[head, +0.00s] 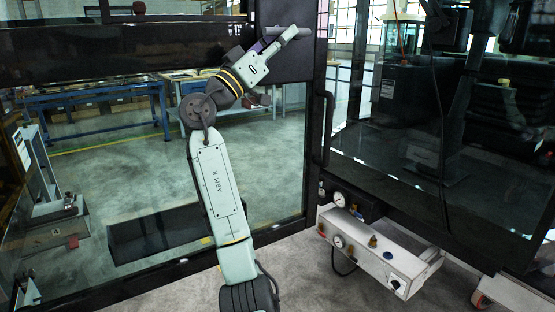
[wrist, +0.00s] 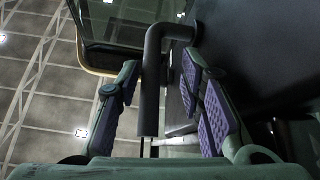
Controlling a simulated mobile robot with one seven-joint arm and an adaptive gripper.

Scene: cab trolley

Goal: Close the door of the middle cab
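A large glass door (head: 130,183) with a black frame fills the left and middle of the head view, behind my arm. A dark panel (head: 295,63) is at its upper right, with a grey bar handle (head: 303,32) on it. My gripper (head: 272,68) is at this panel, beside the handle. In the wrist view my gripper (wrist: 160,78) is open, with purple-padded fingers on either side of the dark, bent handle (wrist: 151,95). Gaps show between the handle and both fingers. The door's latch and hinges cannot be made out.
A second cab (head: 400,115) with dark glass stands at the right, with an upright black handle (head: 326,128) near its edge. A grey box with gauges (head: 375,252) sits low beside it. Blue workbenches (head: 95,105) show through the glass.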

